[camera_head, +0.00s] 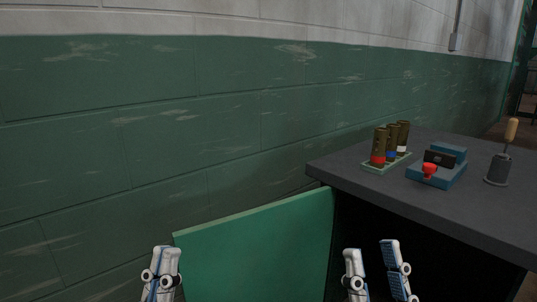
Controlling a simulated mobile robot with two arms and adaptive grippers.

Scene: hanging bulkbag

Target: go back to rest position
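My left gripper (168,250) shows at the bottom edge, left of centre, in front of the green wall. Its fingers overlap in this view, so I cannot tell whether it is open or shut. My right gripper (371,246) is at the bottom, right of centre, in front of the dark side of the table. Its two fingers stand apart with nothing visible between them, so it is open. Both grippers point upward in the picture, and their lower parts are cut off by the frame.
A green panel (255,245) stands between the grippers, beside a dark grey table (335,168) on the right. On the table are a rack (376,169) with brown cylinders, a blue block with a red knob (450,178), and a grey wooden-handled tool (498,168). A green-and-white wall (150,120) rises behind.

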